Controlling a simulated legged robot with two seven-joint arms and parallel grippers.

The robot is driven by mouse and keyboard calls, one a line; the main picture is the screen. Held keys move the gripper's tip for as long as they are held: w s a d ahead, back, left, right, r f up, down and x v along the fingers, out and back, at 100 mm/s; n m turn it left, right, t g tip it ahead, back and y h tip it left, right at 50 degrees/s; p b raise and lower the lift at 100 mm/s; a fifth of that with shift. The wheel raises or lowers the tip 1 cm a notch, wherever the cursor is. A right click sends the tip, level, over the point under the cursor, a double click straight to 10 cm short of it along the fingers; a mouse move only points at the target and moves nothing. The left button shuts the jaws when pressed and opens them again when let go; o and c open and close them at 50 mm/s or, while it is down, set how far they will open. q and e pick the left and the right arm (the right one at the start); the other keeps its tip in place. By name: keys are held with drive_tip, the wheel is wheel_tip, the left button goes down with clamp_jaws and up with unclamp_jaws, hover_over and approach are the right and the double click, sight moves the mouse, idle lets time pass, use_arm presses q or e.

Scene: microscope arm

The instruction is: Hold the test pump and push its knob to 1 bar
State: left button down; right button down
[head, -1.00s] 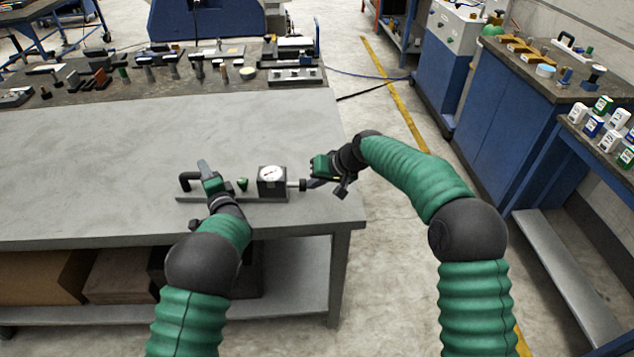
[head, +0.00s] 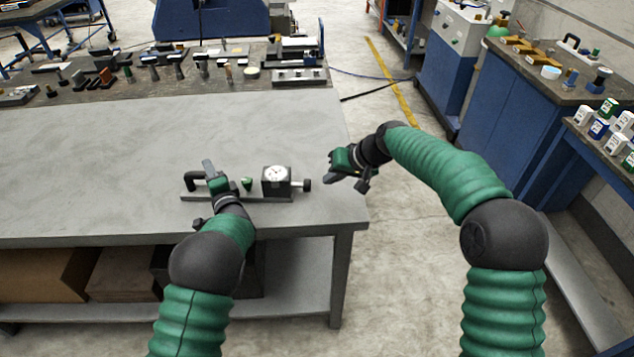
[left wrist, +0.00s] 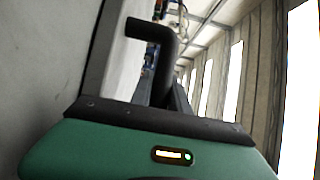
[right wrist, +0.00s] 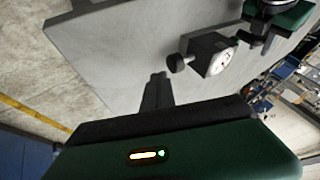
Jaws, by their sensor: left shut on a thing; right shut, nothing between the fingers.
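The test pump lies on the grey table near its front edge. It has a flat base, a black handle (head: 192,180) at the left, a green part (head: 247,183) and a black box with a white dial gauge (head: 276,174). Its dark knob (head: 307,185) sticks out at the right on a short rod. The dial is too small to read. My left gripper (head: 213,178) is shut on the pump near the handle; the handle also shows in the left wrist view (left wrist: 150,40). The right wrist view shows the knob (right wrist: 176,63) beyond the fingers.
The grey table (head: 120,150) is clear around the pump, and its right edge passes beneath my right gripper. Several tools lie on the dark strip at the back. A side bench (head: 540,90) stands at the right across a floor gap.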

sight(301, 185)
use_arm(q)
drive_tip(key=shift+a+r, duration=0.15)
use_arm(e)
drive_tip(key=v, duration=0.5)
drive_tip(key=shift+s+r, duration=0.1)
idle(1.0)
drive_tip(key=d, duration=0.3)
drive_tip(key=shift+s+d+r, duration=0.15)
drive_tip(key=shift+s+d, duration=0.05)
drive_tip(key=shift+s, duration=0.05)
drive_tip(key=x, duration=1)
drive_tip(key=shift+a, duration=0.1)
drive_tip(key=a, duration=0.3)
drive_tip(key=shift+w+a, duration=0.2)
drive_tip(key=shift+a, duration=0.35)
